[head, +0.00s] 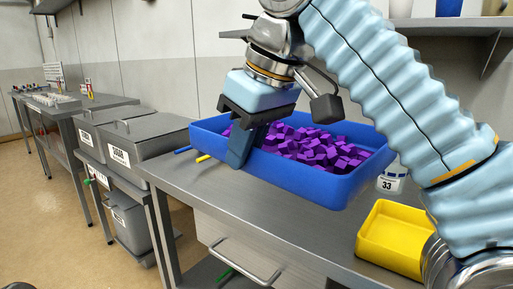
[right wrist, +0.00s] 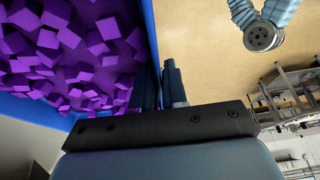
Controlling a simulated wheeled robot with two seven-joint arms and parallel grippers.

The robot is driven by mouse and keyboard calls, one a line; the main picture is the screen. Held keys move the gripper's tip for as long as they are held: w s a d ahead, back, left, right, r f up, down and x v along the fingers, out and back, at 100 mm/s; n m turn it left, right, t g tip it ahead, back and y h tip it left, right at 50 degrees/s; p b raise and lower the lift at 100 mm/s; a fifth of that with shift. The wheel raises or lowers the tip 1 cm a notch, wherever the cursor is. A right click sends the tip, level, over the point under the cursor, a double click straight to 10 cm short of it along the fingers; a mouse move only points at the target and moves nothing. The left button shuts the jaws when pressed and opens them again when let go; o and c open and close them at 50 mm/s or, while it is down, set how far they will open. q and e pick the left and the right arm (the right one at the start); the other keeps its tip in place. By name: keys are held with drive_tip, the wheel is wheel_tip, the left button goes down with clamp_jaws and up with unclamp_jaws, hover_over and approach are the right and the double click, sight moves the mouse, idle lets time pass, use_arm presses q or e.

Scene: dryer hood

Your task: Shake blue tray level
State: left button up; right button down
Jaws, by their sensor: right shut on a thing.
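The blue tray (head: 300,181) holds many purple cubes (head: 312,150) and is held above the grey metal table, tilted a little down toward the right in the head view. My right gripper (head: 243,148) is shut on the tray's near left wall. In the right wrist view the gripper's fingers (right wrist: 172,85) meet at the tray's wall, with the purple cubes (right wrist: 70,60) to their left. The cubes lie heaped toward the middle and right of the tray. My left gripper does not show in the head view.
A yellow tray (head: 392,236) stands on the table (head: 225,198) at the right, below the blue tray. A tag marked 33 (head: 391,184) is behind it. Grey lidded bins (head: 130,140) stand to the left. A shelf (head: 455,25) hangs at the upper right.

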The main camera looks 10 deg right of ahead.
drive_tip(key=shift+d, duration=0.2)
drive_tip(key=shift+w+d+f, duration=0.1)
drive_tip(key=shift+d, duration=1)
drive_tip(key=shift+a, duration=0.45)
drive_tip(key=shift+d, duration=0.2)
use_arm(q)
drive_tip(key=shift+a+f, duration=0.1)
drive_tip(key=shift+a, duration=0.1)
